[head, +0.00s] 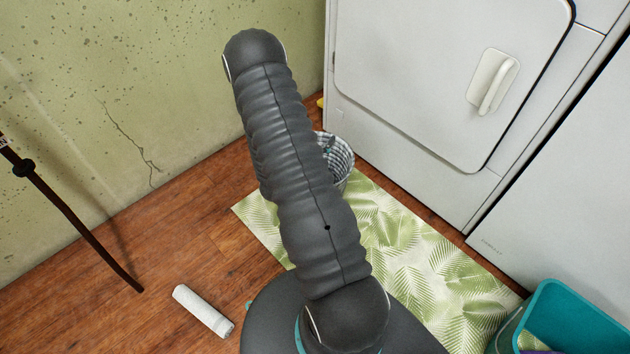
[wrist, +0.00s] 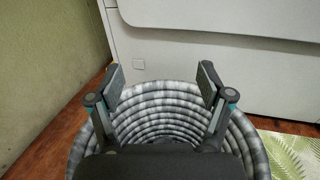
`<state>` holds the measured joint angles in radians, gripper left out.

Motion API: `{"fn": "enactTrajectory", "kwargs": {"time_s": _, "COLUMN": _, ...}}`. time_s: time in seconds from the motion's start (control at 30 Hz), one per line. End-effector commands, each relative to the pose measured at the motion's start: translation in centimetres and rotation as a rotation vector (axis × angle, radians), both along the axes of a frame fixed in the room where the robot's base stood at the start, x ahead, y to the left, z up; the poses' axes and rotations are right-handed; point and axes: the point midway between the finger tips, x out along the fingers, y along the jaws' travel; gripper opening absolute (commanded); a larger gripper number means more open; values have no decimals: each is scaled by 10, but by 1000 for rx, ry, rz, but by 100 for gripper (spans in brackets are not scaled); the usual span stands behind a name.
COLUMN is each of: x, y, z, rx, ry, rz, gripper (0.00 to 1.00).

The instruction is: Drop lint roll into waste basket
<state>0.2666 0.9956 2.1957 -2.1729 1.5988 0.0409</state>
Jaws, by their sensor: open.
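The lint roll is a white cylinder (head: 202,310) lying on the wooden floor at the lower left of the head view, beside my base. The waste basket is a round grey-and-white woven basket (head: 343,158), partly hidden behind my arm in the head view. It fills the lower middle of the wrist view (wrist: 165,110), where its ringed inner wall shows. My gripper (wrist: 160,75) is open and empty, its two fingers apart over the basket. My wrist hides part of the basket's inside, so I cannot see its bottom.
A white appliance (head: 430,80) stands behind the basket, with another white unit to its right. A leaf-pattern mat (head: 430,260) lies on the floor. A teal bin (head: 575,315) is at the lower right. A dark pole (head: 75,220) leans at the left. Floor is clear around the lint roll.

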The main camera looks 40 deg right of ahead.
Motion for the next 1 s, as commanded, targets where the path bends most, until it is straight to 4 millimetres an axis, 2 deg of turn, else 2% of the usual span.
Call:
{"fn": "enactTrajectory", "kwargs": {"time_s": 0.17, "x": -2, "y": 9, "z": 0, "rx": 1, "ry": 1, "rz": 1, "gripper": 79}}
{"fn": "enactTrajectory", "kwargs": {"time_s": 0.5, "x": -22, "y": 68, "z": 0, "rx": 0, "ry": 2, "rz": 6, "gripper": 79}}
{"fn": "enactTrajectory", "kwargs": {"time_s": 0.7, "x": -33, "y": 96, "z": 0, "rx": 1, "ry": 1, "rz": 3, "gripper": 79}}
{"fn": "enactTrajectory", "kwargs": {"time_s": 1.0, "x": -40, "y": 113, "z": 0, "rx": 0, "ry": 1, "rz": 0, "gripper": 79}}
